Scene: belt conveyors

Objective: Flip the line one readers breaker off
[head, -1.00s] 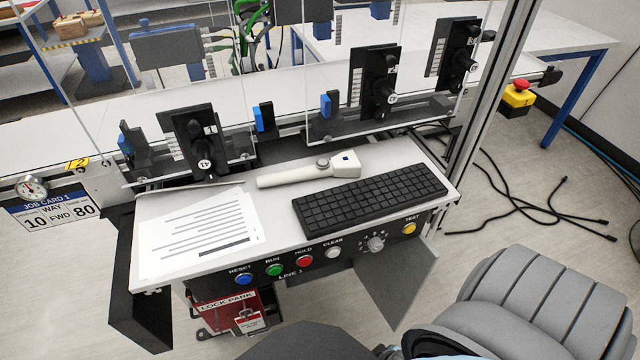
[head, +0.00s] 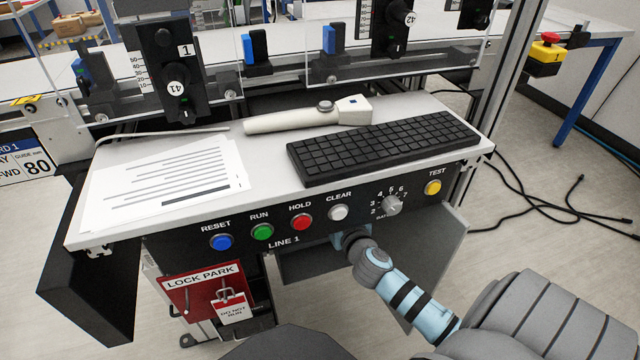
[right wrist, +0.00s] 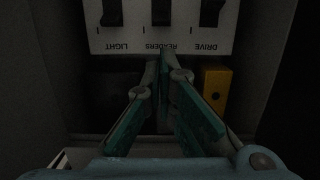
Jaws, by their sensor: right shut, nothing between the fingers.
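In the right wrist view a white breaker panel (right wrist: 135,40) shows upside-down labels LIGHT, READERS and DRIVE, each with a black switch. The readers breaker (right wrist: 162,12) is the middle one, between the light breaker (right wrist: 112,12) and the drive breaker (right wrist: 212,12). Their tops are cut off by the picture edge. My right gripper (right wrist: 164,62) is shut and empty, its tips over the READERS label, just short of the readers switch. I cannot tell whether they touch the panel. In the head view my right arm reaches under the LINE 1 panel (head: 320,232), which hides the gripper.
The breakers sit in a dark recess with close side walls and a yellow block (right wrist: 217,85) below DRIVE. An open grey door (head: 440,255) stands right of my arm. A red lock park board (head: 205,290) hangs at left. A keyboard (head: 385,148) lies above.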

